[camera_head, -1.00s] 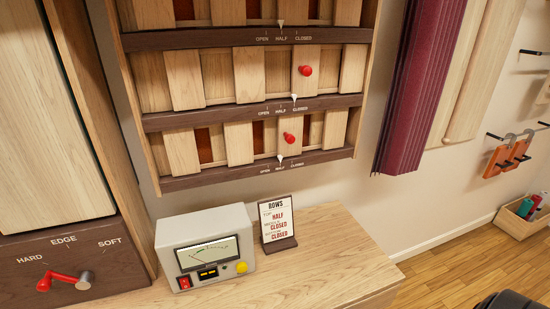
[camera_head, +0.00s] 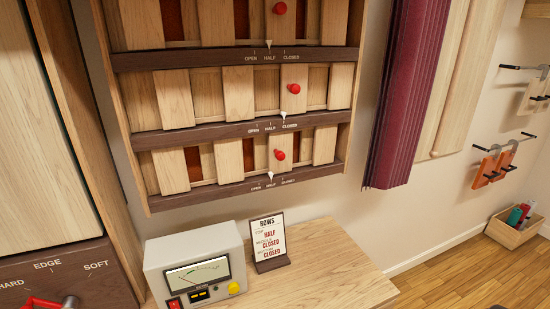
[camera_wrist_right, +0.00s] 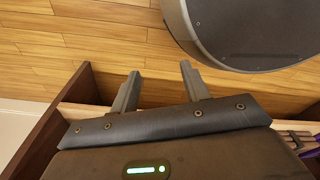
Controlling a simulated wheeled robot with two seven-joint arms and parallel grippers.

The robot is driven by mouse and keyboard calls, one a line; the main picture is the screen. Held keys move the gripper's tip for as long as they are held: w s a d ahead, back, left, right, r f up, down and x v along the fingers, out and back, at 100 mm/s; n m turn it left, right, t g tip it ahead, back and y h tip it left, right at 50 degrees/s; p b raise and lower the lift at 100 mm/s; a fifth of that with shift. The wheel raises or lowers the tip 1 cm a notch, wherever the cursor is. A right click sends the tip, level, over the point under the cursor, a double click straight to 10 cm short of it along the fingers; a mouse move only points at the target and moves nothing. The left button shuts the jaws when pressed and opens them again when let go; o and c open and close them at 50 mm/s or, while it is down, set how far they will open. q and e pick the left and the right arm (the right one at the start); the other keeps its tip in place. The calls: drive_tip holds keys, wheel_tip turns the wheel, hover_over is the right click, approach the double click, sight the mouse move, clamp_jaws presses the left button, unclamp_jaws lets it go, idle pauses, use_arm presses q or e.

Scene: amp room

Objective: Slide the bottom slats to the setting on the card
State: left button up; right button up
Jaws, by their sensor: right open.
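The bottom row of wooden slats (camera_head: 235,160) is on the wall panel and has a red knob (camera_head: 279,155). Its white pointer (camera_head: 270,176) stands at about HALF on the OPEN, HALF, CLOSED scale (camera_head: 271,185). Dark reddish gaps show between its slats. The card (camera_head: 268,240) stands upright on the wooden top below; it is headed ROWS and reads HALF, CLOSED, CLOSED from top to bottom, with small row names hard to read. My right gripper (camera_wrist_right: 160,84) is open and empty in the right wrist view, with floor beyond it. My left gripper is not seen.
The middle row (camera_head: 240,93) has its pointer right of HALF, towards CLOSED. The upper row's pointer (camera_head: 268,43) is at HALF. A meter box (camera_head: 195,262) stands left of the card. A purple curtain-like panel (camera_head: 408,100) hangs to the right. The wooden top (camera_head: 315,262) is clear right of the card.

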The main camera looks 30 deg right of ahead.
sight(282, 159)
drive_tip(key=w+a+r+t, duration=0.1)
drive_tip(key=w+a+r, duration=0.1)
drive_tip(key=w+r, duration=1.15)
wheel_tip(282, 159, up, 24)
drive_tip(key=w+f+t, duration=0.1)
drive_tip(key=t, duration=0.1)
drive_tip(key=w+d+r+m+t, duration=0.2)
drive_tip(key=w+r+t, duration=0.2)
drive_tip(key=w+r, duration=0.45)
drive_tip(key=w+d+r+m+t, duration=0.2)
drive_tip(key=w+r+t, duration=0.3)
drive_tip(key=w, duration=0.7)
drive_tip(key=w+d+r+m+t+h, duration=0.2)
drive_tip(key=w+d+r+t, duration=0.1)
drive_tip(key=r, duration=0.5)
drive_tip(key=w+d+r+m+t+h, duration=0.2)
drive_tip(key=w+r+h, duration=0.15)
drive_tip(key=r, duration=0.45)
drive_tip(key=w+d+r+m+t+h, duration=0.2)
drive_tip(key=w+d+r+t, duration=0.15)
drive_tip(key=r, duration=0.45)
drive_tip(key=shift+g+y, duration=0.35)
drive_tip(key=shift+y, duration=0.2)
drive_tip(key=p+x, duration=0.2)
drive_tip(key=x, duration=0.6)
drive_tip(key=shift+w+f, duration=0.1)
drive_tip(key=shift+w, duration=0.1)
drive_tip(key=shift+w+d+p, duration=0.1)
drive_tip(key=shift+w+p, duration=0.2)
drive_tip(key=shift+w, duration=0.3)
